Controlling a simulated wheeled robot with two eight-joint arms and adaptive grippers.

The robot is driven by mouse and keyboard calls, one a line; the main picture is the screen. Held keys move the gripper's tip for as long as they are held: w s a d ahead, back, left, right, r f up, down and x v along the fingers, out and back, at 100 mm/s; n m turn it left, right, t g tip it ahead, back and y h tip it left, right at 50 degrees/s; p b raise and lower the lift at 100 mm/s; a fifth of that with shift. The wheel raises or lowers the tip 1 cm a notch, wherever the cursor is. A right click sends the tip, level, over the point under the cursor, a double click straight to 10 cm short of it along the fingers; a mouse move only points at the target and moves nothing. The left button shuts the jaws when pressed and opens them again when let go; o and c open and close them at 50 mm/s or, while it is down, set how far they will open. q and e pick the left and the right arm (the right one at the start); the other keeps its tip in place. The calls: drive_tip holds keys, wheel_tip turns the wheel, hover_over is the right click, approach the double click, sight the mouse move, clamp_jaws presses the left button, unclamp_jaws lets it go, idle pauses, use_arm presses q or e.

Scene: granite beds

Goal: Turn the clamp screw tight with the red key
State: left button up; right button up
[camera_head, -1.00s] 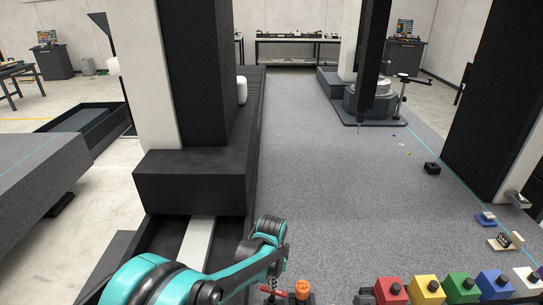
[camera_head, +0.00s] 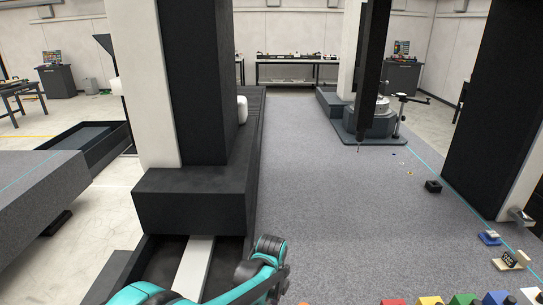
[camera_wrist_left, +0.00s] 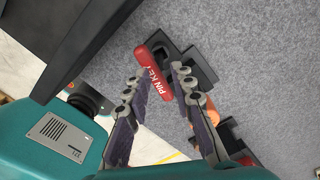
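The red key (camera_wrist_left: 153,72), with white lettering that starts "PIN", lies in the left wrist view between and just beyond the tips of my left gripper (camera_wrist_left: 161,69). The gripper's two fingers stand apart, one on each side of the red handle. I cannot tell whether they touch it. The key's upper end is by a black holder (camera_wrist_left: 190,63). In the head view my left arm (camera_head: 262,272) comes in at the bottom, and its fingers are out of sight. My right gripper is in no view. I cannot make out the clamp screw.
An orange cap (camera_wrist_left: 213,126) lies right of the fingers, with dark parts around it. In the head view, a row of coloured blocks (camera_head: 430,300) is cut off at the bottom. A black block (camera_head: 433,186) sits on the grey granite bed (camera_head: 330,190), mostly clear in the middle.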

use_arm(q)
drive_tip(key=shift+r, duration=0.1)
wheel_tip(320, 180, up, 3)
drive_tip(key=shift+f+p, duration=0.15)
drive_tip(key=shift+p, duration=0.95)
drive_tip(key=n, duration=0.3)
drive_tip(key=shift+f, duration=0.1)
drive_tip(key=shift+f+b, duration=1.3)
drive_tip(key=shift+f, duration=0.1)
